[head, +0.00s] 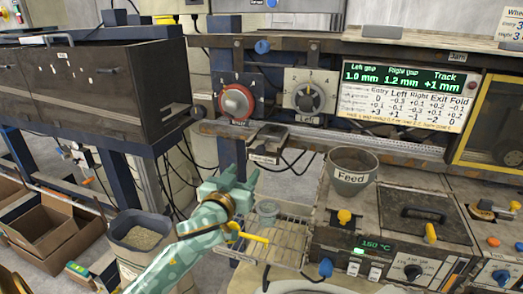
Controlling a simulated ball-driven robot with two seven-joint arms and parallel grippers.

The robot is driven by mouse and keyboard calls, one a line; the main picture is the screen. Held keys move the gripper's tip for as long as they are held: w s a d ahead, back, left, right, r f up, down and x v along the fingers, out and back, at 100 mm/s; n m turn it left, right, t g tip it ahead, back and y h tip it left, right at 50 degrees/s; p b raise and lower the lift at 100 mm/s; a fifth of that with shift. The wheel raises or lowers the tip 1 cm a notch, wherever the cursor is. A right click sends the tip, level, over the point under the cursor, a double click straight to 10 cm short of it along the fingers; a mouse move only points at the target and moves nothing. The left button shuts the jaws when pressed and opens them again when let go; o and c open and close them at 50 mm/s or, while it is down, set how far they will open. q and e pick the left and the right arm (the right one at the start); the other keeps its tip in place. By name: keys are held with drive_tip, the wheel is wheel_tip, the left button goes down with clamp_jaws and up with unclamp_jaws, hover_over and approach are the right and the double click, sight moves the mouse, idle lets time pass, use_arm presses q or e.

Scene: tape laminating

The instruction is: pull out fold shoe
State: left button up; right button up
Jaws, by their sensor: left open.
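My left gripper (229,180), teal, is raised over the left side of a wire rack. Its fingers are apart and nothing shows between them. A dark metal block with a small label (266,143) juts out from the machine front, beyond and a little right of my gripper. It may be the fold shoe, but the label is too small to read. There is a visible space between it and my fingers in the picture. My right gripper is not in view.
The wire rack (290,236) holds a small grey cup (267,209). A yellow handle (247,236) lies near my wrist. A bucket marked Feed (350,180) stands on the heater unit at right. A red knob (236,102) and grey dial (308,98) are above the block. A granule bin (140,235) is left.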

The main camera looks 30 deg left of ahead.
sight(259, 151)
use_arm(q)
drive_tip(key=b+x, duration=0.2)
drive_tip(key=x, duration=1.1)
drive_tip(key=shift+w, duration=0.2)
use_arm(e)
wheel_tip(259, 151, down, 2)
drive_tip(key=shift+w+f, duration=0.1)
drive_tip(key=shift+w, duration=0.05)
